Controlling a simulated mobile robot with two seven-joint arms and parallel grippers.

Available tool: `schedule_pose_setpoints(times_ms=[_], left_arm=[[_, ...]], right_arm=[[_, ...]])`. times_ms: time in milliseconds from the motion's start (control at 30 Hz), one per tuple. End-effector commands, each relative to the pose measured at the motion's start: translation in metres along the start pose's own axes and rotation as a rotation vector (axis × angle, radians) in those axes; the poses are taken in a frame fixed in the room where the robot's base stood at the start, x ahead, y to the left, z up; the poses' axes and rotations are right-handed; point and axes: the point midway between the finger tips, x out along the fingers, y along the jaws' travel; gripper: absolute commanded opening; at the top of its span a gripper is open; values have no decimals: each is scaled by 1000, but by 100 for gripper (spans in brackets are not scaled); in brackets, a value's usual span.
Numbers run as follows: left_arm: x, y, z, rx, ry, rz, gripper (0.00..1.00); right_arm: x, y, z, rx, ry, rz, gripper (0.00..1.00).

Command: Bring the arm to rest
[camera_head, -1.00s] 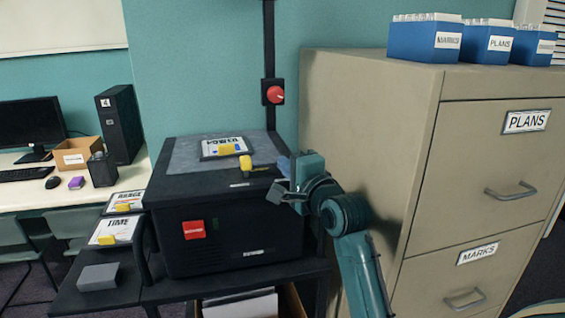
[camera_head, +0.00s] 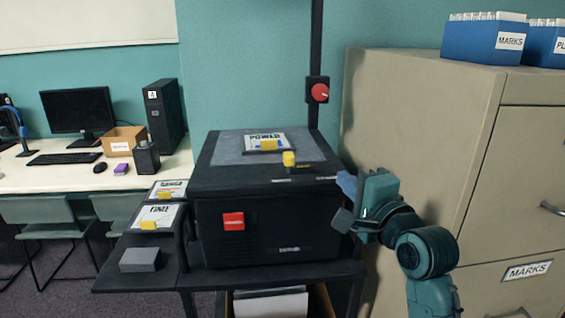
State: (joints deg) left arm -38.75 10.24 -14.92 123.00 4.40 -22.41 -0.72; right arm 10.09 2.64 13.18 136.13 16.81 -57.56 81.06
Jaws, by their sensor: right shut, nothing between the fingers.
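My right gripper (camera_head: 346,204) is at the right front corner of the black projector box (camera_head: 265,222), with its arm coming up from the lower right. Its fingers are shut and hold nothing. It looks apart from the box, though the exact gap is hard to tell. My left gripper does not show.
The box carries a red switch (camera_head: 233,221), a yellow knob (camera_head: 289,158) and a "POWER" card (camera_head: 265,142). A beige filing cabinet (camera_head: 410,130) stands close on the right. A side shelf (camera_head: 112,277) holds cards and a grey block (camera_head: 140,260). A desk (camera_head: 60,177) stands left.

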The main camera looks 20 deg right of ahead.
Motion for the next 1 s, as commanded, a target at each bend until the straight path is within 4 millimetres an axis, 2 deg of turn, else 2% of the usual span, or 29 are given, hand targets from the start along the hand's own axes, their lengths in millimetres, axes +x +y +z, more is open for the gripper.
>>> schedule_pose_setpoints(times_ms=[100,167,267,367,400,500,600,700,833,1000], left_arm=[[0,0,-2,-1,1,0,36],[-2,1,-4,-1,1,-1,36],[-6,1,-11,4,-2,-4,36],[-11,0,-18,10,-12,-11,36],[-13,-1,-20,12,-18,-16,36],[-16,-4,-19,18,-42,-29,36],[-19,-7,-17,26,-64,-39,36],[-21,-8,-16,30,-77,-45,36],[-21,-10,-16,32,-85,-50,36],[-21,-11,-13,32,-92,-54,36]], right_arm=[[1,3,1,-15,-1,7,0],[2,12,4,-59,-5,28,0],[2,48,16,-229,-32,99,0],[-8,108,38,-510,-104,197,0],[-17,135,48,-637,-149,235,0],[-52,198,76,-936,-282,294,0],[-95,249,101,-1182,-424,316,0],[-136,282,122,-1360,-545,304,0],[-172,305,139,-1497,-649,276,0],[-187,315,146,-1555,-692,257,0]])
